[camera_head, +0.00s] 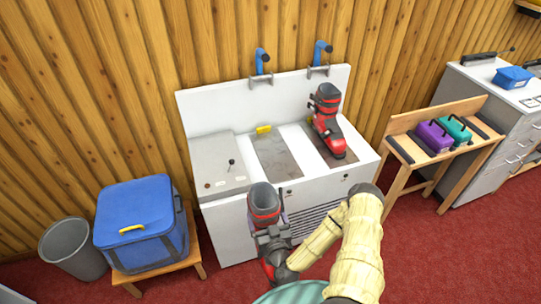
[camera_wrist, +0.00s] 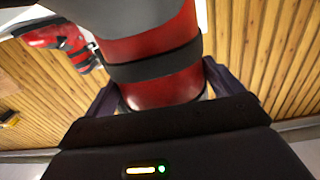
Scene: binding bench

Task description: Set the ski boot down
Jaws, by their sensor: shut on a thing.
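A red and black ski boot (camera_head: 264,203) is in my gripper (camera_head: 272,232), held upright in front of the white binding bench (camera_head: 235,220). In the wrist view the boot's red cuff with a black band (camera_wrist: 160,75) fills the space between the two fingers (camera_wrist: 160,95), which are shut on it. The lower part of the boot is partly hidden by my gripper in the head view. A second red and black ski boot (camera_head: 327,122) stands on the right part of the bench top. It also shows at the upper left of the wrist view (camera_wrist: 62,40).
The bench top has a bare grey strip (camera_head: 278,153) at its middle, with a small yellow item (camera_head: 263,129) behind it. A blue bag (camera_head: 140,215) sits on a wooden stool at left, beside a grey bin (camera_head: 73,250). A wooden rack (camera_head: 440,140) holds purple and teal cases at right.

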